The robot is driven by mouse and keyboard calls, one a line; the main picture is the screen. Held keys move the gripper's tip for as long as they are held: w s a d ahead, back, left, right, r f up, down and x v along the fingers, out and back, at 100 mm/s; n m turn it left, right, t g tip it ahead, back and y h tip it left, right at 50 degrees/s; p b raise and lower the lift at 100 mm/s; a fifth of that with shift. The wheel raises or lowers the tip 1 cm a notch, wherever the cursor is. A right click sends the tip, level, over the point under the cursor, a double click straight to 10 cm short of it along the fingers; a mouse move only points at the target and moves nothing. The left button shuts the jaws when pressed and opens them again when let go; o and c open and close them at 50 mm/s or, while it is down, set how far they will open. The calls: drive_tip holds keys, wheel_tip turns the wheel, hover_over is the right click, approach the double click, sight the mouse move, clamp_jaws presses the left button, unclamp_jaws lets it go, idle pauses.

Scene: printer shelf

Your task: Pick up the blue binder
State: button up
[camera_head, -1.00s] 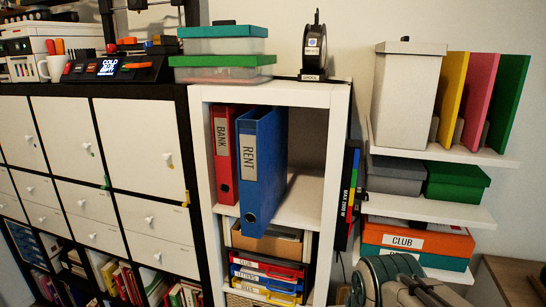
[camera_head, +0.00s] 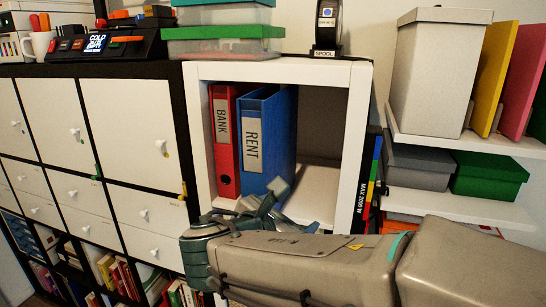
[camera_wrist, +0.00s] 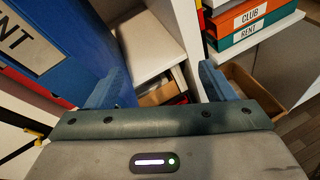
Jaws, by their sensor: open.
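The blue binder (camera_head: 269,130), labelled RENT, stands upright in the white cubby, right beside the red BANK binder (camera_head: 224,140). My gripper (camera_head: 285,203) is open and empty, low in front of the cubby; in the head view it covers the blue binder's lower front. In the wrist view the blue binder (camera_wrist: 85,45) fills the upper left, just outside the left finger. A white shelf shows between the fingers. I cannot tell whether the left finger touches the binder.
The cubby's right half (camera_head: 318,180) is empty, bounded by its white right wall (camera_head: 355,135). Clear boxes with green lids (camera_head: 220,48) and a spool (camera_head: 327,25) sit on top. Wall shelves (camera_head: 465,142) with boxes are at right, above my arm.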

sight(252, 169)
drive_tip(key=a+r+n+t+y, duration=0.2)
drive_tip(key=a+r+n+t, duration=0.35)
drive_tip(key=a, duration=0.45)
drive_tip(key=shift+n+g, duration=0.25)
drive_tip(key=shift+n, duration=0.1)
drive_tip(key=x, duration=0.7)
drive_tip(key=shift+w+d+f+p, duration=0.1)
drive_tip(key=shift+w+d+p, duration=0.1)
drive_tip(key=shift+w+p, duration=0.15)
drive_tip(key=shift+p+x, duration=0.85)
drive_tip(key=shift+x, duration=2.35)
drive_tip(key=shift+a, duration=0.1)
drive_tip(key=c, duration=1.4)
clamp_jaws()
drive_tip(key=shift+w+r, duration=0.1)
drive_tip(key=shift+r, duration=0.2)
